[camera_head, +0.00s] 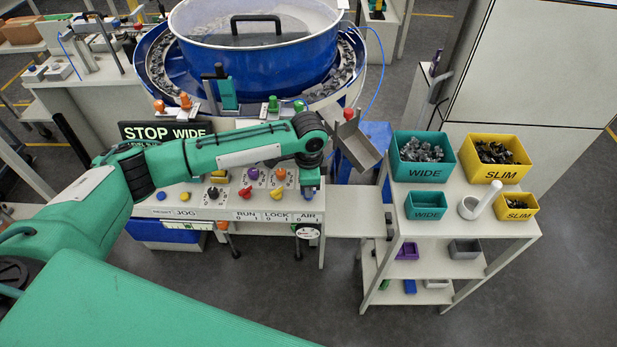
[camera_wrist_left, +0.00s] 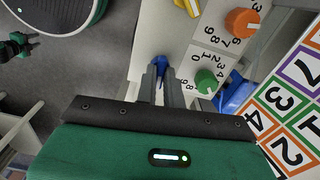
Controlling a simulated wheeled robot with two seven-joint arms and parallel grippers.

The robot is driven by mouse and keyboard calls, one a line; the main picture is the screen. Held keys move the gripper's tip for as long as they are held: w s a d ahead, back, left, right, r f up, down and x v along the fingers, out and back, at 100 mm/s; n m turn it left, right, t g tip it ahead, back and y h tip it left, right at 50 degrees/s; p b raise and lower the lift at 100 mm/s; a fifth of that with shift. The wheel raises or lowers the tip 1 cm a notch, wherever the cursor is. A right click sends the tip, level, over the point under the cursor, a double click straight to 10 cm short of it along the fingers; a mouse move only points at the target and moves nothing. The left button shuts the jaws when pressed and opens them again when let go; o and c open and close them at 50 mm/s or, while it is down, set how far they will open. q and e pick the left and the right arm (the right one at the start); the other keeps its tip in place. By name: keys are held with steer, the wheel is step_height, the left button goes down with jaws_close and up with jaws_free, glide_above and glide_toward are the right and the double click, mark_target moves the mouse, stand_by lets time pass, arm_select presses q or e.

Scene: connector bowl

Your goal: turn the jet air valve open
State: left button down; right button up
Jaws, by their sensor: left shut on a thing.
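The blue AIR valve handle (camera_wrist_left: 161,64) is on the front right of the white control panel (camera_head: 185,205), above the AIR 0/1 label (camera_head: 308,217). My left gripper (camera_head: 310,188) reaches down over it. In the left wrist view its two fingers (camera_wrist_left: 162,80) are close together with the blue handle between their tips. The gripper is shut on the handle, and the fingers hide part of it. I cannot tell the handle's exact angle. My right gripper is not clearly seen in either view.
Purple (camera_head: 252,174), orange (camera_head: 279,174) and yellow (camera_head: 217,173) knobs sit close by on the panel. A green knob (camera_wrist_left: 205,80) is beside the fingers. A blue bowl feeder (camera_head: 255,65) stands behind. A grey chute (camera_head: 358,146) and a cart with teal (camera_head: 424,174) and yellow bins are right.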

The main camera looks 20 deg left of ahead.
arm_select(q)
steer(key=m+p, duration=0.1)
steer(key=m, duration=0.1)
steer(key=m+p, duration=0.2)
steer(key=shift+r+m, duration=0.2)
steer(key=shift+m, duration=0.2)
steer(key=shift+m+p, duration=0.45)
steer(key=shift+m, duration=0.75)
steer(key=shift+f+m+p, duration=0.1)
steer(key=shift+m+p, duration=0.3)
steer(key=shift+m, duration=1.1)
steer(key=c, duration=1.5)
jaws_free()
